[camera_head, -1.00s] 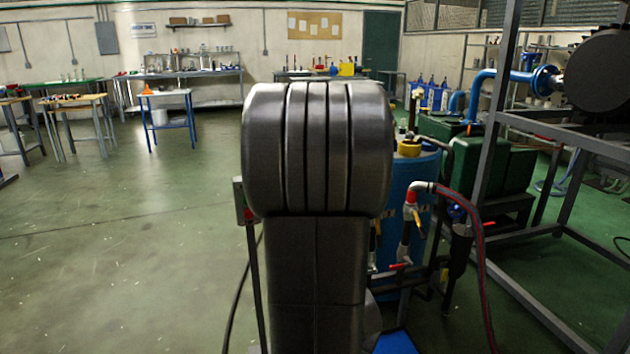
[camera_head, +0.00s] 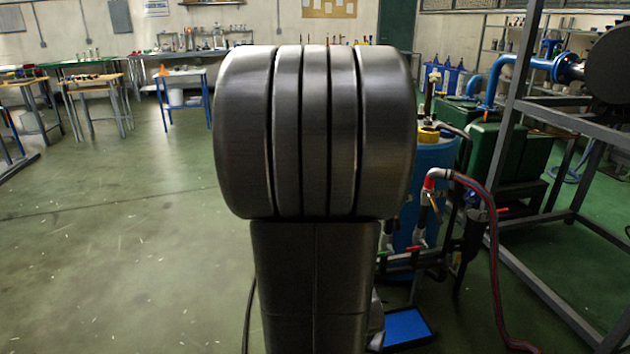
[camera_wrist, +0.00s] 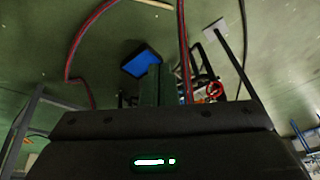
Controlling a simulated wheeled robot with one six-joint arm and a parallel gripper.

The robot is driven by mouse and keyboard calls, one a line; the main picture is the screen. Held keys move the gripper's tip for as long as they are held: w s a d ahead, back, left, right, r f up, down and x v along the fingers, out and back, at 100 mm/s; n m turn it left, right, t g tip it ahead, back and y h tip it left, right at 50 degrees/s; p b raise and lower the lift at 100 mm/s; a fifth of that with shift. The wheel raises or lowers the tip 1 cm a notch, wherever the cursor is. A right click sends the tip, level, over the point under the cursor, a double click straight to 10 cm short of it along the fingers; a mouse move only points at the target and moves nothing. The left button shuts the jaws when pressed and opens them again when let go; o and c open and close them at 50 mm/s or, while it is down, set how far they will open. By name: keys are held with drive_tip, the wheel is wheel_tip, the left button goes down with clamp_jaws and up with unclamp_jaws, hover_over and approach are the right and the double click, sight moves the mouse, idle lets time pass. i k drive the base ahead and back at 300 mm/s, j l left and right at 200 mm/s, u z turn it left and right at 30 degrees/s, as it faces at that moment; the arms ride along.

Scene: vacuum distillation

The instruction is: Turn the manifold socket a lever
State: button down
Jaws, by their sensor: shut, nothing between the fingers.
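The manifold (camera_head: 422,225) stands right of my arm in the head view, with upright pipes, white fittings and small coloured levers. A red lever (camera_head: 413,248) sits low on it and a yellowish lever (camera_head: 433,198) near its top. I cannot tell which lever belongs to socket a. A red hose (camera_head: 490,230) runs from its top fitting down to the floor. My gripper (camera_wrist: 158,68) shows in the wrist view as dark fingers, shut and empty, above its black housing. In that view, pipework with a red ring (camera_wrist: 215,90) lies to their right. My arm hides the gripper in the head view.
A blue drum (camera_head: 437,165) stands behind the manifold. A blue tray (camera_head: 406,327) lies on the floor and also shows in the wrist view (camera_wrist: 140,59). A grey steel frame (camera_head: 505,130) stands at the right. The floor at left is open, with workbenches (camera_head: 185,73) farther back.

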sight(437, 214)
drive_tip(key=i+l+u, duration=0.1)
drive_tip(key=i+l, duration=0.2)
drive_tip(key=i+l+u, duration=0.1)
drive_tip(key=i+l, duration=0.2)
drive_tip(key=l, duration=0.2)
drive_tip(key=i+l, duration=0.3)
drive_tip(key=l, duration=0.15)
drive_tip(key=u, duration=0.05)
